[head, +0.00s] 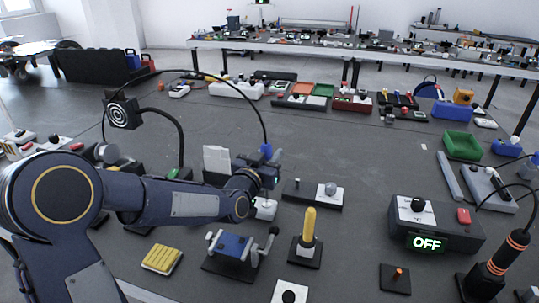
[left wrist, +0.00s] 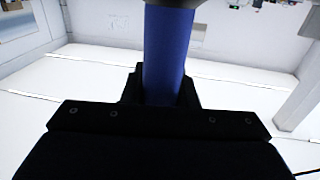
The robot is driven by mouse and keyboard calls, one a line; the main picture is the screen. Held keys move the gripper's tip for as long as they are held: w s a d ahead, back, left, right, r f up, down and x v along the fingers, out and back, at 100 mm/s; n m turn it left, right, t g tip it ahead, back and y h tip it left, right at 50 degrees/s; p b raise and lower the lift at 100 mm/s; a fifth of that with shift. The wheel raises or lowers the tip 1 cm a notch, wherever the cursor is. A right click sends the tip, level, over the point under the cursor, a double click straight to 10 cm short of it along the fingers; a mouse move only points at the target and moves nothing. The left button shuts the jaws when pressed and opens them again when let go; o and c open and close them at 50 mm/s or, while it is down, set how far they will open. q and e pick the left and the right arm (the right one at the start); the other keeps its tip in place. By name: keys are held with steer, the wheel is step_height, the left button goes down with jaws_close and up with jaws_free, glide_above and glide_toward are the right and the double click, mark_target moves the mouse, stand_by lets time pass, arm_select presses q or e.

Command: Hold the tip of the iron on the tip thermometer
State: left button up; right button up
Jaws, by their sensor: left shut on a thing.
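My left gripper (head: 268,168) is shut on the blue handle of the iron (head: 265,151), which stands up out of the jaws with its dark cable arching up and left. In the left wrist view the blue handle (left wrist: 168,55) is upright between the dark jaws. The iron's tip is hidden by the gripper and arm. A small white device (head: 264,208) sits on the table just below the gripper. It may be the tip thermometer, but I cannot tell for sure; whether the tip touches it is not visible. My right gripper is not in view.
A black box with an OFF display (head: 427,243) stands at the right, near an orange-ringed tool (head: 508,250) in a stand. A blue vise (head: 233,246) and yellow-topped post (head: 308,225) stand in front. A dark block with a knob (head: 312,194) lies right of the gripper.

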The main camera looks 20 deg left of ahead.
arm_select(q)
steer(key=shift+f+b, duration=0.25)
steer(key=shift+b, duration=0.1)
stand_by(2.1)
step_height(320, 180, up, 8)
steer(key=p, duration=0.4)
steer(key=shift+f, duration=0.25)
steer(key=shift+s, duration=0.1)
